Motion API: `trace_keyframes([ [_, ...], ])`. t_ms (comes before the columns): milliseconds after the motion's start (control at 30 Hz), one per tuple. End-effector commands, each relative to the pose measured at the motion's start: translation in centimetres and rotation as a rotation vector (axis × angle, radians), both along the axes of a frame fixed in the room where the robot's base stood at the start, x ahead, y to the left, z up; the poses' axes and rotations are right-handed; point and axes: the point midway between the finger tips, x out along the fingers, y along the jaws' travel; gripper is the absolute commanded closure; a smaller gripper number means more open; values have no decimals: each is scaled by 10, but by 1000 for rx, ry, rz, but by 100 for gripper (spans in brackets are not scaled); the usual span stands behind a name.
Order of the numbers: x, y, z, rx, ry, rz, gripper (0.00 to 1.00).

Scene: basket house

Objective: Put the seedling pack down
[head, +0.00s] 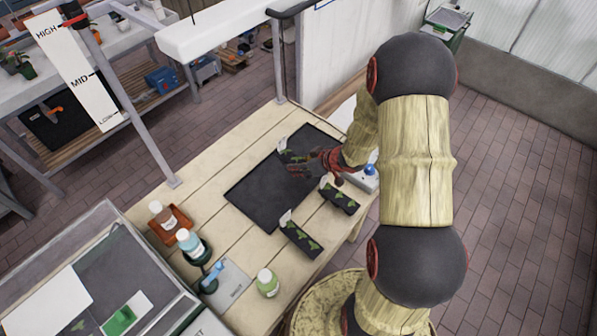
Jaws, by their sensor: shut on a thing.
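My gripper (299,168), red and dark, is low over the black mat (257,196) on the wooden table. It is shut on a dark seedling pack (288,155) with green leaf print and a pale label, at the mat's far part. Part of this pack is hidden by the gripper, and I cannot tell whether it touches the mat. A similar pack (341,199) lies at the mat's right edge. Another (301,238) lies nearer, by the mat's front right edge.
A blue-knobbed device (368,176) sits by my arm. A post (278,60) and overhead bar rise behind. The mat's left half is clear.

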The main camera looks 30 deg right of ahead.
Motion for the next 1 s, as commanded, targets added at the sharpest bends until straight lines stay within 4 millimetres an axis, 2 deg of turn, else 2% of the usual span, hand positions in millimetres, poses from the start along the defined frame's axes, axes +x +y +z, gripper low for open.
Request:
trace_keyframes([
  [233,10,-5,-14,0,0,0,98],
  [433,10,-5,-44,2,1,-1,98],
  [867,11,-5,-48,0,0,0,98],
  [900,11,-5,-47,0,0,0,62],
  [1000,11,-5,-47,0,0,0,56],
])
